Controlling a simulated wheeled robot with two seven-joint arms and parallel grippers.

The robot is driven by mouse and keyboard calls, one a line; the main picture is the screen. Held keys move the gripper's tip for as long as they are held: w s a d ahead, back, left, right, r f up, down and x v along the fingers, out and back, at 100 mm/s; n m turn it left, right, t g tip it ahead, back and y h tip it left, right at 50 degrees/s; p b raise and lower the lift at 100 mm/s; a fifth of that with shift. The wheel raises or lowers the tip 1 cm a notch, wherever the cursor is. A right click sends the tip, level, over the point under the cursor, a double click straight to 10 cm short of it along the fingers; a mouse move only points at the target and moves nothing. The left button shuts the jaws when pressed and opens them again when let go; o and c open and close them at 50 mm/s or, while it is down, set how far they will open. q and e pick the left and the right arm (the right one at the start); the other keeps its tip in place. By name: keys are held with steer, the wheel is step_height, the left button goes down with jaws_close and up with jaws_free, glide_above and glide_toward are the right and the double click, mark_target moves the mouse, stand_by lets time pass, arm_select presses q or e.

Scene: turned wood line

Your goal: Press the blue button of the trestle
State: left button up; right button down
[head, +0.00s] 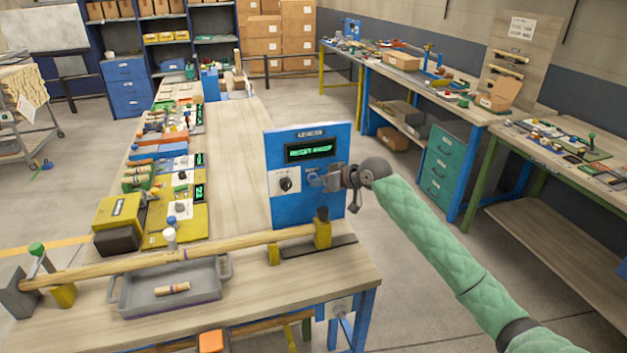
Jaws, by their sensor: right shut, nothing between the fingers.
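A blue panel (283,216) stands upright at the near right end of the long wooden bench. It carries a lit green display (310,152) and a dark round knob (285,184) on a pale plate. My right gripper (318,182) is shut and empty, in front of the panel's right half, beside the knob. I cannot tell whether its tips touch the panel. The gripper hides the part of the panel behind it. I cannot make out a blue button clearly; it may be hidden there. My left gripper is not in view.
A long wooden rod (130,266) lies across yellow supports at the bench's near edge. A grey tray (208,291) with a small wooden piece sits below it. Coloured fixtures line the bench's left side. Another workbench (440,95) stands at the right; floor between is clear.

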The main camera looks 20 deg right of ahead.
steer(key=shift+w, duration=0.2)
steer(key=shift+s, duration=0.15)
stand_by(0.5)
steer(key=shift+s+p, duration=0.4)
steer(key=shift+s, duration=0.25)
steer(key=shift+s+d+p, duration=0.15)
steer(key=shift+s+p, duration=0.7)
steer(key=shift+s, duration=1.65)
